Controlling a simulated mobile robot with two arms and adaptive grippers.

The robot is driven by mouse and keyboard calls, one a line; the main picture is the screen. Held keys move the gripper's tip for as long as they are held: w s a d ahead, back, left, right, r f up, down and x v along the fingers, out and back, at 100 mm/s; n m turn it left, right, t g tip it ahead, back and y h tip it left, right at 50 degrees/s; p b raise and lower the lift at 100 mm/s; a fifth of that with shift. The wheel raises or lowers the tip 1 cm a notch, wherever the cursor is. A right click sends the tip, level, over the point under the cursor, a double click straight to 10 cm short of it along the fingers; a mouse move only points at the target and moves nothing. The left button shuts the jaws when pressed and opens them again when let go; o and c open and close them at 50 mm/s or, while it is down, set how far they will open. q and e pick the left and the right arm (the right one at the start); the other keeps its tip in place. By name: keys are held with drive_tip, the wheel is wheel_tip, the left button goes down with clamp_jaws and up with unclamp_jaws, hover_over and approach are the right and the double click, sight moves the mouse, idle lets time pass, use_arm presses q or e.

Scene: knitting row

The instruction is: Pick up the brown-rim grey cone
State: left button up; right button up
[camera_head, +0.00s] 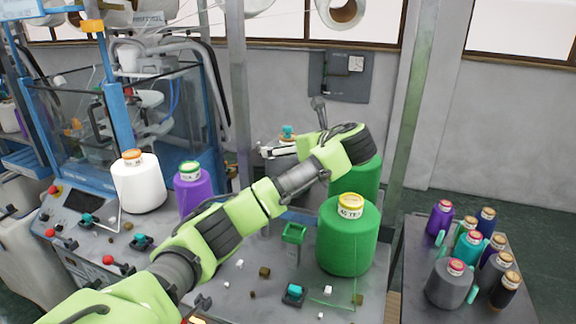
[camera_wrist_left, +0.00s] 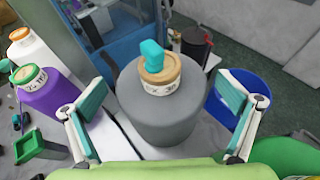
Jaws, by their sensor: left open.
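The brown-rim grey cone (camera_wrist_left: 160,108) stands upright in the middle of the left wrist view, with a small teal block (camera_wrist_left: 152,55) on its top. In the head view my left arm hides most of it; its teal block (camera_head: 287,131) shows past the wrist. My left gripper (camera_wrist_left: 162,118) is open, with one finger on each side of the cone and visible gaps between. I cannot tell how far the fingers are from it in depth. My right gripper is not in view.
A green cone (camera_head: 345,243) stands near the arm, with another behind it. A purple cone (camera_head: 194,193) and a white cone (camera_head: 138,187) stand to the left. A side table (camera_head: 420,270) holds several small cones.

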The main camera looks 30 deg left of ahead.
use_arm(q)
drive_tip(key=shift+d, duration=0.15)
drive_tip(key=shift+c, duration=1.4)
drive_tip(key=c, duration=0.7)
drive_tip(key=shift+r, duration=0.2)
drive_tip(key=c, duration=1)
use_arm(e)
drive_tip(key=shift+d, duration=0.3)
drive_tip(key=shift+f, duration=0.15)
use_arm(q)
wheel_tip(320, 180, up, 10)
drive_tip(key=b, duration=0.4)
drive_tip(key=shift+f, duration=0.2)
drive_tip(key=shift+r, duration=0.15)
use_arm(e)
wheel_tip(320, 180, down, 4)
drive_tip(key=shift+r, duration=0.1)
